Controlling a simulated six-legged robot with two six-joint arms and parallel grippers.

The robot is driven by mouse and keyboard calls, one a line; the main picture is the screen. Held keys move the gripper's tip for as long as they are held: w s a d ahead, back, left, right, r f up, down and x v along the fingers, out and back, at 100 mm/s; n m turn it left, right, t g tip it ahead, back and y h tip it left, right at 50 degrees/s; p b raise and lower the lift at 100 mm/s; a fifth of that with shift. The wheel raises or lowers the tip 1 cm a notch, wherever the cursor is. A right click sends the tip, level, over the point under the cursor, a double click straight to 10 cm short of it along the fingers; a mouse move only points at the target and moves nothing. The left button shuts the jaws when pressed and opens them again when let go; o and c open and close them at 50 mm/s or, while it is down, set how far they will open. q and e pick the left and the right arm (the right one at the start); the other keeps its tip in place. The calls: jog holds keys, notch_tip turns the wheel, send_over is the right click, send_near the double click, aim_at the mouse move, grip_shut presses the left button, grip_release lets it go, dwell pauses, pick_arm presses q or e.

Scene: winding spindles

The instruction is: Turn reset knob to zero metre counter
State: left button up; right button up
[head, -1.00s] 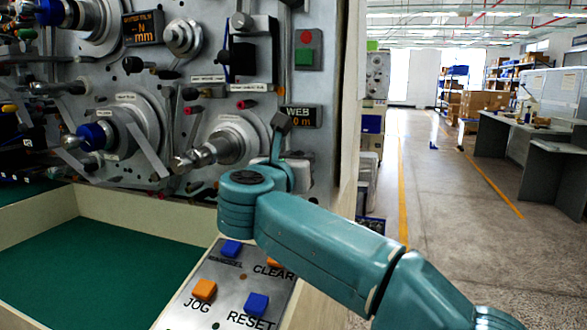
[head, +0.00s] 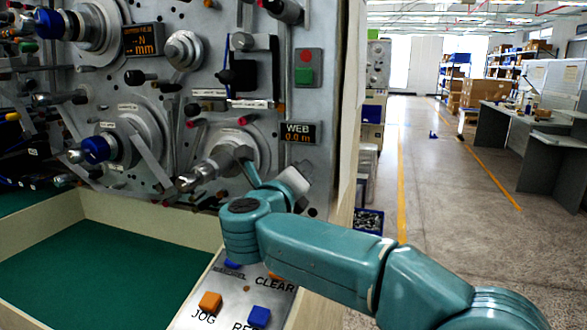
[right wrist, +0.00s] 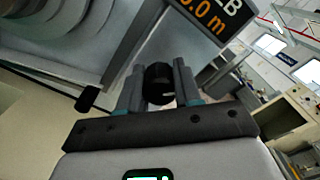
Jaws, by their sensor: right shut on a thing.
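In the right wrist view a round black knob (right wrist: 158,84) stands between the two fingers of my right gripper (right wrist: 160,90), which is shut on it. The metre counter (head: 300,133), labelled WEB, reads 0.0 m in the head view. Its orange digits also show, partly cut off, in the right wrist view (right wrist: 203,17). In the head view my teal right arm reaches to the machine panel below the counter and hides the knob. My left gripper is not in view.
Spindles and levers crowd the panel (head: 215,90), with a large spindle (head: 225,160) just left of my right wrist. Below is a control plate with an orange JOG button (head: 210,302) and a blue button (head: 259,317). The green tray floor (head: 100,260) is clear.

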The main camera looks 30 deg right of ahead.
jog(key=n+p, duration=0.7)
jog(key=shift+r+n, duration=0.2)
jog(key=shift+n, duration=0.1)
jog(key=shift+f+n+p, duration=0.15)
jog(key=shift+n+p, duration=0.3)
jog(key=shift+n, duration=0.05)
jog(key=shift+f, duration=0.1)
jog(key=o, duration=0.9)
jog(key=shift+o, duration=0.2)
jog(key=shift+s+a+b, duration=0.35)
jog(key=shift+a+b, duration=0.05)
jog(key=shift+a, duration=0.05)
jog(key=shift+b+v, duration=0.8)
jog(key=shift+v, duration=2.15)
